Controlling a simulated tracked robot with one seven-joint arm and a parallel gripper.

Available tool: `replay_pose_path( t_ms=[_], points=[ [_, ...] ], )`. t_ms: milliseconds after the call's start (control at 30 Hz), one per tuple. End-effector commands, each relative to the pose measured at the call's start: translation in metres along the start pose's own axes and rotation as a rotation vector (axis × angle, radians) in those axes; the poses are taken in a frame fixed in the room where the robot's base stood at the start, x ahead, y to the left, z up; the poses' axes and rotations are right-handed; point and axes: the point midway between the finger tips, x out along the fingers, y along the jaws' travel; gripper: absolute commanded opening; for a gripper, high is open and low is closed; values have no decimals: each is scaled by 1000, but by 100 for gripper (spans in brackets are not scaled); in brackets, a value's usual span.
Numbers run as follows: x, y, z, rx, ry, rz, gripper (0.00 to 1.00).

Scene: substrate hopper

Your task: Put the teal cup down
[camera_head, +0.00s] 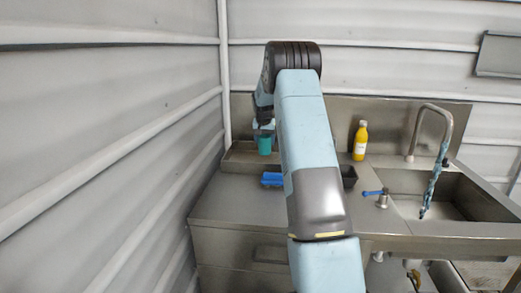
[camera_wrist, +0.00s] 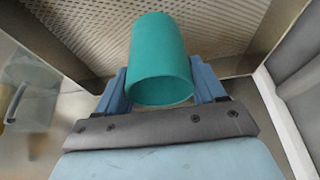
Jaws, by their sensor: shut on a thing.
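The teal cup (camera_head: 265,145) is at the back left of the steel counter, below the end of my arm. In the wrist view the teal cup (camera_wrist: 160,55) sits between the two blue fingers of my gripper (camera_wrist: 160,80), one on each side. My gripper (camera_head: 264,129) is shut on the cup in the head view, partly hidden by my own arm. The cup is over or near a raised steel tray (camera_head: 240,156) at the back of the counter. I cannot tell whether its base touches anything.
A yellow bottle (camera_head: 360,141) stands right of my arm. Further right are a sink (camera_head: 440,208) and a curved tap (camera_head: 432,107). A blue object (camera_head: 272,179) lies left of my arm. A clear handled container (camera_wrist: 30,92) is at the wrist view's left. The front left counter (camera_head: 230,205) is clear.

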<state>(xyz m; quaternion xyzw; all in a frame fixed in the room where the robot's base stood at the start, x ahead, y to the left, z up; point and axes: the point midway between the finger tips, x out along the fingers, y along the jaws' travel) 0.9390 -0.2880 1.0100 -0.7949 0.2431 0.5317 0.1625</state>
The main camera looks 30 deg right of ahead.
Motion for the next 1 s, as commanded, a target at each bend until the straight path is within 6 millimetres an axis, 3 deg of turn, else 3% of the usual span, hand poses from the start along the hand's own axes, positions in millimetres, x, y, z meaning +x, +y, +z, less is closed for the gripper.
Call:
replay_pose_path(
  t_ms=[333, 567, 933, 967, 1000],
  points=[
    [24, -5, -7, 1, -1, 0, 33],
    [49, -5, 4, 1, -1, 0, 33],
    [53, -5, 6, 1, 0, 0, 33],
    [53, -5, 6, 1, 0, 0, 72],
    [53, -5, 6, 1, 0, 0, 76]
  ],
)
